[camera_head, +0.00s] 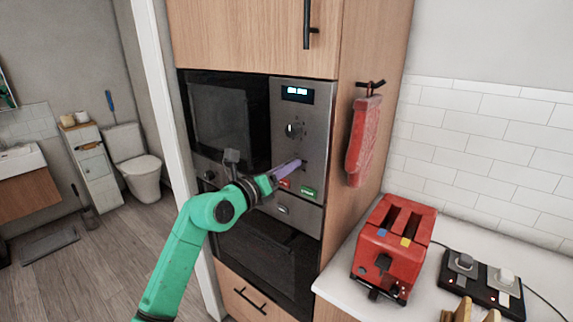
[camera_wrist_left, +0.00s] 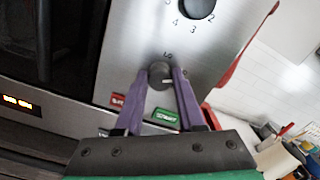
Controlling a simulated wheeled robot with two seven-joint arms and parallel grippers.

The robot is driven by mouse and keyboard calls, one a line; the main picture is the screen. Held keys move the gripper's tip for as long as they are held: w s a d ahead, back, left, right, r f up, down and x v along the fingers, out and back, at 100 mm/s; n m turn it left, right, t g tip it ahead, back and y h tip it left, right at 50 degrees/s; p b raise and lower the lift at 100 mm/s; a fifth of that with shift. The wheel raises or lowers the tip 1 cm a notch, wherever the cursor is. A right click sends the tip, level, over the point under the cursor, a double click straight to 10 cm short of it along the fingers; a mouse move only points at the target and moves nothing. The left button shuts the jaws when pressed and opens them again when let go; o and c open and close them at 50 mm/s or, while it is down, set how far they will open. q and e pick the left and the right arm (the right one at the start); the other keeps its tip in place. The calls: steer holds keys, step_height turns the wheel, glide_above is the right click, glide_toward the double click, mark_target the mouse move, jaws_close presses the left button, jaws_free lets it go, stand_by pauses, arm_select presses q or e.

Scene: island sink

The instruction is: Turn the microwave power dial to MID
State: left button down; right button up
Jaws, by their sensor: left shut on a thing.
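The microwave (camera_head: 318,105) is built into a wooden cabinet, with a dark door at left and a steel control panel at right. Its upper dial (camera_head: 292,130) is black with numbers around it, and shows at the top of the left wrist view (camera_wrist_left: 198,6). A smaller grey lower dial (camera_wrist_left: 159,73) sits below, with a pale mark on it; its label is too small to read. My left gripper (camera_head: 298,164) has its purple fingers shut on either side of this lower dial; in the head view they hide it. My right gripper is not in view.
A red button (camera_head: 285,183) and a green button (camera_head: 308,191) lie just below the fingers. An oven (camera_head: 265,255) is underneath. A red mitt (camera_head: 362,140) hangs on the cabinet side. A red toaster (camera_head: 395,245) and a black switch panel (camera_head: 482,280) stand on the counter.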

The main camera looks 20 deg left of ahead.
arm_select(q)
steer(key=shift+f, duration=0.1)
stand_by(0.4)
steer(key=c, duration=0.5)
jaws_free()
steer(key=b+v, duration=0.6)
steer(key=v, duration=0.8)
steer(key=shift+s, duration=0.3)
steer(key=shift+a, duration=0.1)
